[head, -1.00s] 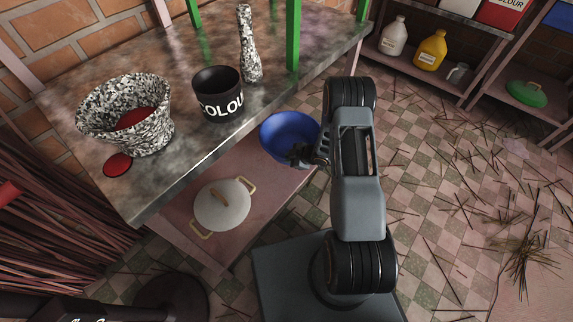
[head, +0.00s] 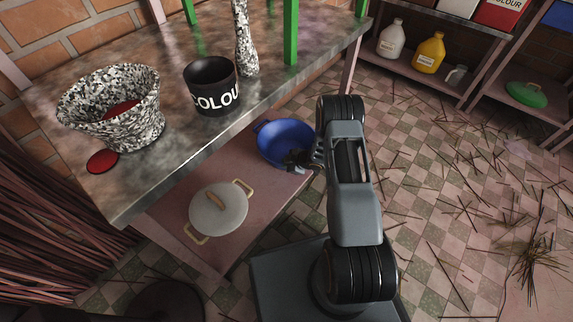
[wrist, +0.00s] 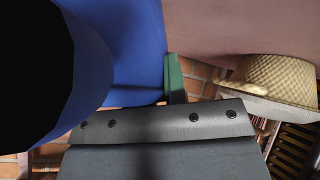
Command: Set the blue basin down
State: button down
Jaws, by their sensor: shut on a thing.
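The blue basin (head: 283,138) is in the head view, at the far right end of the low pink shelf (head: 260,190) under the worktop. It looks roughly level. My gripper (head: 298,160) is shut on the near right part of its rim. I cannot tell whether the basin's bottom touches the shelf. In the wrist view the basin's blue wall (wrist: 138,35) fills the upper left, close to the camera. My fingertips are hard to make out against the basin.
A white lidded pot (head: 218,210) stands on the low shelf, left of the basin. The worktop above holds a speckled bowl (head: 140,125), a black cup (head: 212,90) and a speckled vase (head: 245,45). Sticks litter the floor.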

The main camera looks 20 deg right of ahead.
jog(key=c, duration=1.2)
grip_release()
jog(key=shift+o, duration=0.2)
jog(key=p+v, duration=0.5)
jog(key=v, duration=0.7)
jog(key=w+d+r+m+h, duration=0.1)
jog(key=d+r+m+h, duration=0.2)
jog(key=r, duration=0.7)
jog(key=w+d+r+m+h, duration=0.1)
jog(key=r+m+h, duration=0.3)
jog(key=r, duration=0.5)
jog(key=s+a+r+m+g, duration=0.2)
jog(key=s+a+r, duration=0.3)
jog(key=s, duration=0.5)
jog(key=s+a+r+m+g, duration=0.2)
jog(key=s+a+r+m, duration=0.3)
jog(key=s+r, duration=0.3)
jog(key=s+a, duration=0.1)
jog(key=s, duration=0.2)
jog(key=shift+s+m, duration=0.25)
jog(key=shift+m, duration=0.05)
